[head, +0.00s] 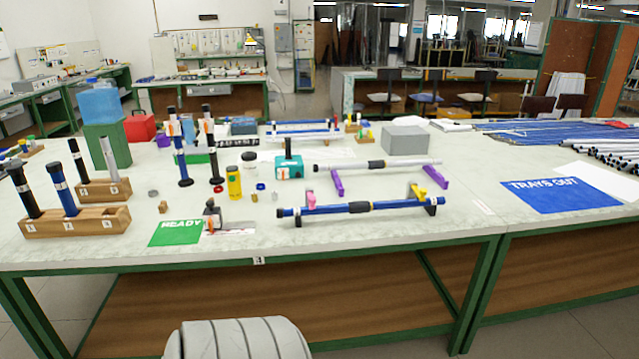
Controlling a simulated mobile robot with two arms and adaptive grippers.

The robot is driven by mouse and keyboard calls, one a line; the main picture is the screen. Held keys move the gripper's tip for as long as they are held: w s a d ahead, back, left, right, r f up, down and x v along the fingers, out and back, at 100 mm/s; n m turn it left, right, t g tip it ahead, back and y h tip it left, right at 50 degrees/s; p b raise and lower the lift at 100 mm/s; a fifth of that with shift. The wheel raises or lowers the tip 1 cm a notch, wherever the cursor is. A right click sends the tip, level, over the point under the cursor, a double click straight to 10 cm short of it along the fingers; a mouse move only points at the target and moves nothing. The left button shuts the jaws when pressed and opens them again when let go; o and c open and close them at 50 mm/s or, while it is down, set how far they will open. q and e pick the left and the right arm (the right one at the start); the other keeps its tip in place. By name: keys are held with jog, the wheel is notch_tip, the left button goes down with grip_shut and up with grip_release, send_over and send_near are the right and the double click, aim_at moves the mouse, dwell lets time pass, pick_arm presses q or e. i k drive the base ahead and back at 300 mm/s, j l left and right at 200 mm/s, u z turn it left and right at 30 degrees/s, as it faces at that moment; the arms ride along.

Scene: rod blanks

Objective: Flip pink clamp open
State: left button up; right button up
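The small pink clamp (311,199) sits near the left end of a blue rod (335,209) at the front of the table. The rod lies level across two dark supports and has a black band near its middle. A yellow clamp (417,191) near the rod's right end stands up at a slant. The pink clamp is too small to tell whether it is open or shut. Neither of my grippers shows in the head view.
Behind the blue rod, a grey rod (400,162) rests by purple supports (337,182). A small dark device (212,214) stands by the green READY mat (165,236). Wooden holders with upright rods stand at left.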

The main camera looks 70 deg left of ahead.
aim_at(312, 198)
jog(key=u, duration=1.95)
